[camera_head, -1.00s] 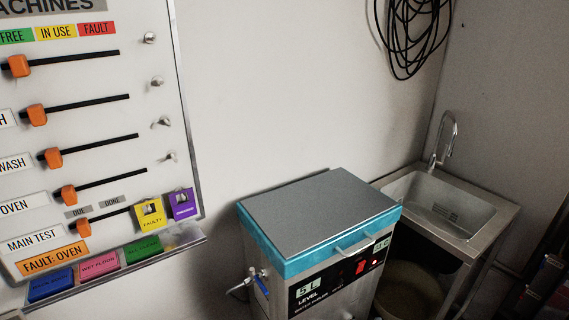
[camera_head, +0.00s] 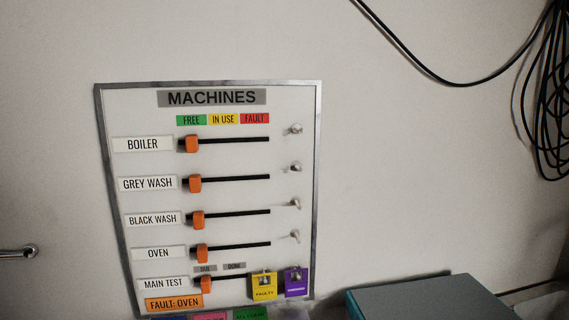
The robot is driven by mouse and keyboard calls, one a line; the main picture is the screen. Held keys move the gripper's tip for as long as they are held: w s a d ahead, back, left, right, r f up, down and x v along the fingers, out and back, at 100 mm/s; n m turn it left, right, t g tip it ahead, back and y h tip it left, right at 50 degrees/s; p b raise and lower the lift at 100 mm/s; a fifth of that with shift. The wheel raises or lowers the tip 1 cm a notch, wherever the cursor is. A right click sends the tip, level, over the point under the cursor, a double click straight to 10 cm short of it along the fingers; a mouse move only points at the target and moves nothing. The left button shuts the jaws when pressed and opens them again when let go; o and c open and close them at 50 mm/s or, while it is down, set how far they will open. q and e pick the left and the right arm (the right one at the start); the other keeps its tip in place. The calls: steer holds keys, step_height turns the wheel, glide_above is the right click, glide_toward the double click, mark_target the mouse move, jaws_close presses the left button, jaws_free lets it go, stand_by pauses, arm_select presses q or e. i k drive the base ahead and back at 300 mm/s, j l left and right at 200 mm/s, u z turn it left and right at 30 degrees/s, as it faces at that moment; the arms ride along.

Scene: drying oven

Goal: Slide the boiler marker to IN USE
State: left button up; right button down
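The MACHINES board (camera_head: 212,98) hangs on the wall, left of centre in the head view. Its top row is labelled BOILER (camera_head: 143,144). The orange boiler marker (camera_head: 192,144) sits at the left end of its black slot (camera_head: 240,140), below the green FREE label (camera_head: 191,120). The yellow IN USE label (camera_head: 223,119) is to the right of that, then the red FAULT label (camera_head: 254,118). Neither of my grippers is in view.
Markers for GREY WASH (camera_head: 195,183), BLACK WASH (camera_head: 198,219), OVEN (camera_head: 202,253) and MAIN TEST (camera_head: 206,284) sit at the left of their slots. Yellow (camera_head: 263,287) and purple (camera_head: 296,284) tags hang lower right. A grey-lidded boiler (camera_head: 430,300) stands at the lower right.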

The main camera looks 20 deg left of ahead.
mark_target(191, 140)
steer(key=i+u, duration=0.25)
steer(key=u, duration=0.2)
steer(key=i+u, duration=0.2)
steer(key=u, duration=0.3)
